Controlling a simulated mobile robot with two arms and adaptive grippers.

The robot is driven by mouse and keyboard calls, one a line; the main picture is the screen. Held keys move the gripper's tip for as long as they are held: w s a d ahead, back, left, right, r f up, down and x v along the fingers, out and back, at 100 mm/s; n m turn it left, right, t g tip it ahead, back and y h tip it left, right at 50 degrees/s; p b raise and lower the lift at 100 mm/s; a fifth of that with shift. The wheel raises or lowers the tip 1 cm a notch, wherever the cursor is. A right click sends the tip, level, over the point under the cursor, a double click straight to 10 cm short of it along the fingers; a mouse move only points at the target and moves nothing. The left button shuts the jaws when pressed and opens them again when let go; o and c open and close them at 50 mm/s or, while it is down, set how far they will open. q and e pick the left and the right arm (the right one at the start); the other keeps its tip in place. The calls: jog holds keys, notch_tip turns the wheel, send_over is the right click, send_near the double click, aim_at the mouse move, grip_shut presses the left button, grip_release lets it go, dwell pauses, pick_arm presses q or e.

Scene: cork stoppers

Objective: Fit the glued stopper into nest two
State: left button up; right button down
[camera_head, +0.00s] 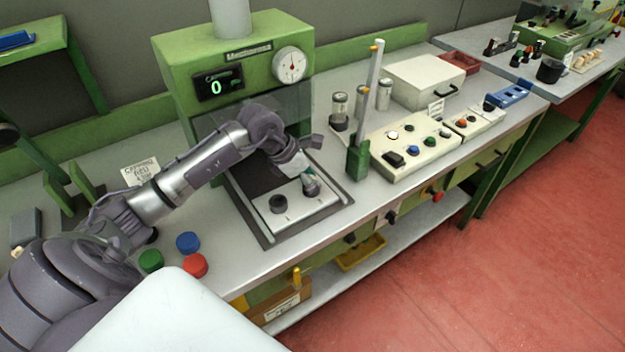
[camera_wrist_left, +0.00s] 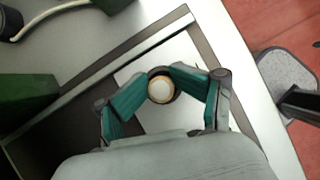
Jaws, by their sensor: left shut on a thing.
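My left gripper (camera_head: 308,178) reaches over the right part of a pale plate (camera_head: 300,209) under the green press. In the left wrist view its teal fingers (camera_wrist_left: 160,92) are shut on a round stopper (camera_wrist_left: 159,89) with a cream top and tan rim. A dark ring shows partly around the stopper, between the fingers. One dark round nest (camera_head: 278,204) stands uncovered at the left of the plate. A second dark round piece (camera_head: 313,189) shows just below the fingertips. I cannot tell whether the stopper is inside it or above it. My right gripper is not in view.
The green press (camera_head: 237,60) with a dial and a display reading 0 stands behind the plate, with a clear shield. A green post (camera_head: 357,160) stands close right. Blue (camera_head: 187,242), green (camera_head: 151,260) and red (camera_head: 195,265) caps lie at the front left.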

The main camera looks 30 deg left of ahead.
pick_arm(q)
jog(key=shift+s+f+g, duration=0.3)
jog(key=shift+s+f, duration=0.05)
jog(key=shift+f, duration=0.3)
jog(key=o, duration=0.9)
jog(key=shift+a, duration=0.1)
jog(key=shift+c, duration=0.2)
jog(key=o, duration=0.3)
jog(key=shift+w+a, duration=0.15)
jog(key=shift+a, duration=0.05)
jog(key=shift+r, duration=0.15)
jog(key=shift+d+r, duration=0.15)
jog(key=shift+d, duration=0.05)
jog(key=shift+r, duration=0.1)
jog(key=v, duration=1.1)
jog(key=shift+s+a+r, duration=0.2)
jog(key=shift+s+r, duration=0.05)
